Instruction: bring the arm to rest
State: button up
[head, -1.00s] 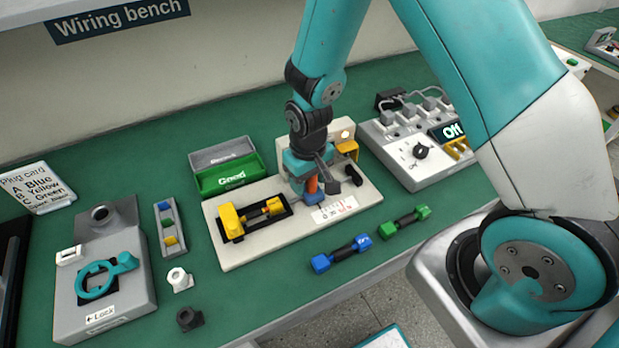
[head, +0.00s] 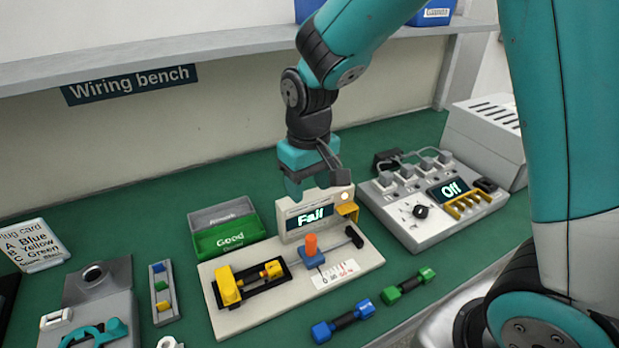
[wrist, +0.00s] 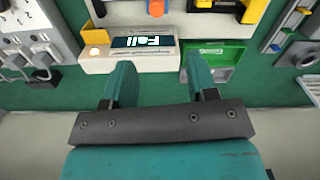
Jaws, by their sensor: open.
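The display also shows in the wrist view (wrist: 142,42), beyond the fingers. The orange-topped blue knob (head: 312,257) stands on the board below my gripper, clear of it. A yellow plug piece (head: 230,286) lies in the black cradle on the board's left.
A blue connector (head: 343,323) and a green connector (head: 408,286) lie in front of the board. The green "Good" bin (head: 229,237) stands at left. The shelf (head: 150,68) runs behind the arm.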

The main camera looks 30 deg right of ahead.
jog(key=shift+r, duration=0.65)
jog(key=s+a+r+n+y, duration=0.2)
jog(key=s+a+r, duration=0.1)
jog(key=s, duration=0.6)
jog(key=s+a+r+n+y, duration=0.2)
jog(key=s+r, duration=0.4)
jog(key=s, duration=0.3)
jog(key=shift+s+a+n, duration=0.4)
jog(key=shift+a+n, duration=0.2)
jog(key=shift+a, duration=0.05)
dwell(0.4)
